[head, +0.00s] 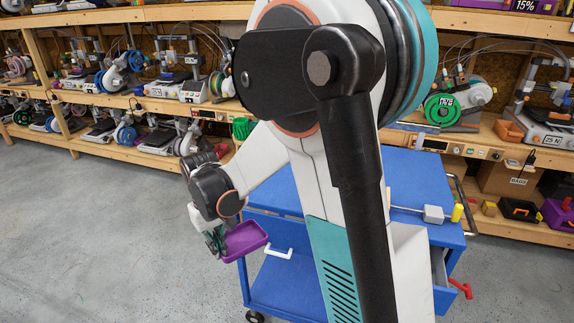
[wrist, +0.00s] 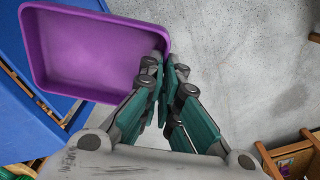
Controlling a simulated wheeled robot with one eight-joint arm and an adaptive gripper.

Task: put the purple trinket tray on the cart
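The purple trinket tray (head: 245,239) hangs in the air at the left edge of the blue cart (head: 415,180) in the head view. In the wrist view the tray (wrist: 95,45) shows its empty inside, with part of the cart (wrist: 30,115) below it and grey floor to the right. My gripper (wrist: 166,65) has its fingers close together on the tray's right wall near a corner, so it is shut on the tray. In the head view my gripper (head: 216,240) is at the tray's left side. My arm hides much of the cart.
The cart's top holds a small grey box (head: 433,214) and a yellow piece (head: 457,212) on the right; the visible rear top is clear. A drawer (head: 441,285) stands open at its right. Wooden shelves of printers (head: 150,100) line the back. Floor at left is free.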

